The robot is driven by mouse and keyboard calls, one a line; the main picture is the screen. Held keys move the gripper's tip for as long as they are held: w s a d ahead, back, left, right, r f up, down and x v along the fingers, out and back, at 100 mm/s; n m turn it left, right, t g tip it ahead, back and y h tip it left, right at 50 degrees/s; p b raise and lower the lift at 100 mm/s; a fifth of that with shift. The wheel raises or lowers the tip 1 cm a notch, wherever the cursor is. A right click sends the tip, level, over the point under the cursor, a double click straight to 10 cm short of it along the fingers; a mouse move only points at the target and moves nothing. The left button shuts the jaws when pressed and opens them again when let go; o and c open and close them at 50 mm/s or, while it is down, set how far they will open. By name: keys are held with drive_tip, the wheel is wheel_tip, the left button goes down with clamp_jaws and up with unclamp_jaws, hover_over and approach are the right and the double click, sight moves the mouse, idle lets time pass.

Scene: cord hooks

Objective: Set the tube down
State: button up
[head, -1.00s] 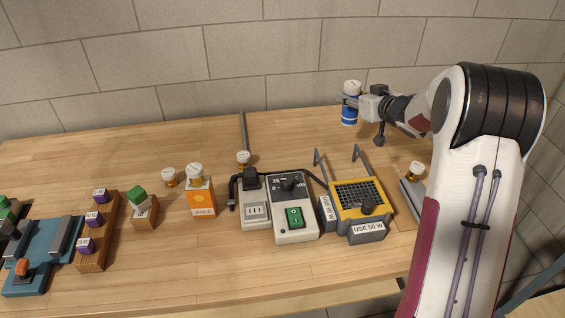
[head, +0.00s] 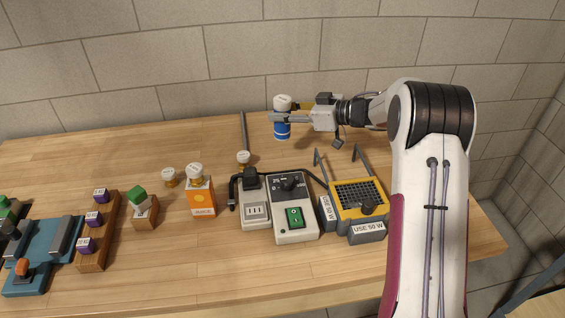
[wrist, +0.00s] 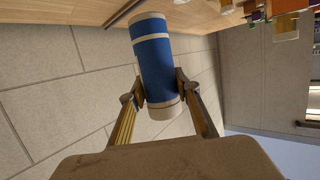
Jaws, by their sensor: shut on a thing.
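The tube (head: 282,129) is a blue cylinder with a white cap, near the back of the table. My gripper (head: 274,116) is shut on it near its white-capped end and holds it upright. In the wrist view the tube (wrist: 154,58) shows blue with white bands, between the two fingers of my gripper (wrist: 160,88). Whether its lower end touches the table or hangs above it cannot be told.
The wooden table (head: 120,155) has free room at the back left. A thin grey rod (head: 244,130) stands left of the tube. A grey control box (head: 292,205), a yellow-framed unit (head: 360,200) and an orange box (head: 201,200) stand nearer. A brick wall (head: 200,60) is behind.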

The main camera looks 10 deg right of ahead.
sight(283, 130)
idle(0.3)
drive_tip(key=shift+f, duration=3.05)
drive_tip(key=shift+f, duration=0.1)
drive_tip(key=shift+f, duration=1.8)
drive_tip(key=shift+f, duration=0.15)
drive_tip(key=o, duration=1.2)
drive_tip(key=shift+o, duration=0.2)
